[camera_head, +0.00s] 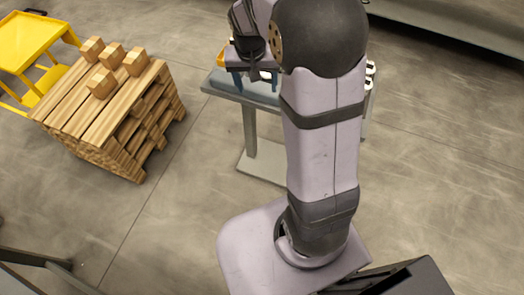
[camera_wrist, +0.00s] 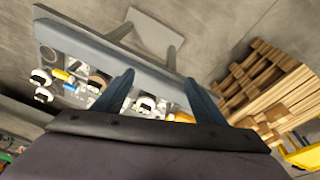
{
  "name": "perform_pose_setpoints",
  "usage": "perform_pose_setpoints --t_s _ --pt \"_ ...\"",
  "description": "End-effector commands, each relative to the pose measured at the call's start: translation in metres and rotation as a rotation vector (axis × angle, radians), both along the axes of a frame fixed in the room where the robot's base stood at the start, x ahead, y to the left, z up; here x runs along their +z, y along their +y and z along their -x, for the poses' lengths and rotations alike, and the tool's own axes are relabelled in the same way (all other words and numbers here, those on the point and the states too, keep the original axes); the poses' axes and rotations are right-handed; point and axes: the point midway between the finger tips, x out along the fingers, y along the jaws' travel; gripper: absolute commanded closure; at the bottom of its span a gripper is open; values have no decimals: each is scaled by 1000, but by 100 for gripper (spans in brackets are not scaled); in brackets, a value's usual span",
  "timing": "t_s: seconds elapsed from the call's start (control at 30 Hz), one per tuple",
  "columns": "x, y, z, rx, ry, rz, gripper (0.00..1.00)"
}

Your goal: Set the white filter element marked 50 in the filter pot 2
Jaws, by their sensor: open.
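My gripper (camera_wrist: 160,92) is open, with its two blue fingers spread and no object seen held between them. It is above the grey table, and it also shows in the head view (camera_head: 255,79), partly behind my arm. The marks are too small to read, so I cannot tell which is the filter element marked 50. I cannot make out filter pot 2.
The grey table (camera_head: 222,84) stands on a pedestal behind my arm, which hides much of its top. Yellow pieces (camera_wrist: 60,74) lie among the white ones. A wooden pallet stack (camera_head: 80,110) with several small boxes and a yellow cart (camera_head: 28,40) stand at left. The floor between is clear.

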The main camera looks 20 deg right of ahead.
Motion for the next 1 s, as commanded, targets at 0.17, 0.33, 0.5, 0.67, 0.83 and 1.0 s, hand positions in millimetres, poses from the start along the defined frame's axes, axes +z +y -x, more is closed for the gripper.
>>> perform_pose_setpoints --t_s 0.17,0.33,0.5,0.67,0.83,1.0 --pt "-11 38 89 204 93 -44 35" --pt "-24 59 155 347 155 -80 35" --pt "-33 69 190 422 185 -99 35" --pt "-35 71 198 440 193 -103 35" --pt "-35 70 198 439 193 -103 35" --pt "-34 70 197 438 193 -103 35"
